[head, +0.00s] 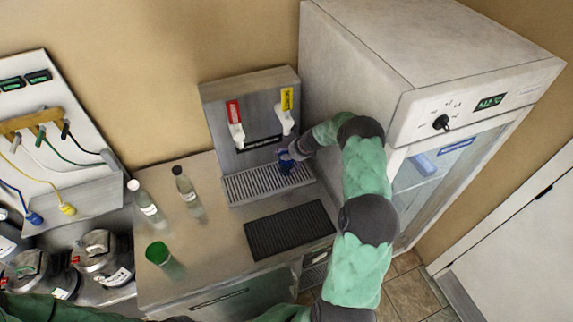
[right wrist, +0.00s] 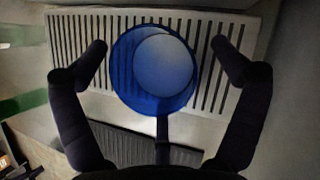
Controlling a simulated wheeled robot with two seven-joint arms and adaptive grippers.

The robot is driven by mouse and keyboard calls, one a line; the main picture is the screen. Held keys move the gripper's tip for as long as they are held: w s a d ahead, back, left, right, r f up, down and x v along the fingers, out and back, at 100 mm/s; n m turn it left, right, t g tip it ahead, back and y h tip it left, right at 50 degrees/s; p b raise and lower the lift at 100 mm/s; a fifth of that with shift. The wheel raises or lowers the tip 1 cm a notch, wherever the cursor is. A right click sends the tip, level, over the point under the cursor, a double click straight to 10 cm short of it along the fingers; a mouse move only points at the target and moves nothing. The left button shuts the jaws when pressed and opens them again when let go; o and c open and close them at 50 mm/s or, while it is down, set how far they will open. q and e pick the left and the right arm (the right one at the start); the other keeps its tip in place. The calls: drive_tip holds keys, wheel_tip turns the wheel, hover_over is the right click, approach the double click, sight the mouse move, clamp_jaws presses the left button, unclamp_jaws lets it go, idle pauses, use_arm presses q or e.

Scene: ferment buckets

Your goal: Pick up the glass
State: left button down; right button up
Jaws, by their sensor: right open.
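A blue glass (head: 286,163) stands on the slotted drip tray (head: 245,187) of the tap dispenser, partly hidden by my right gripper (head: 291,155) in the head view. In the right wrist view the blue glass (right wrist: 154,72) is seen from above with its round rim, between the two spread fingers of my right gripper (right wrist: 160,62). There is a gap on each side, so the fingers do not touch it. A green glass (head: 158,254) stands on the steel counter at the front left. My left gripper is not in view.
The dispenser (head: 262,115) has a red-labelled and a yellow-labelled tap above the tray. A black mat (head: 290,230) lies in front. Two bottles (head: 147,204) (head: 186,187) stand on the counter's left. A tall fridge (head: 440,100) stands at the right.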

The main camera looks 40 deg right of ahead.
drive_tip(key=shift+w+f, duration=0.15)
drive_tip(key=shift+f, duration=0.05)
drive_tip(key=shift+c, duration=0.3)
drive_tip(key=c, duration=1.5)
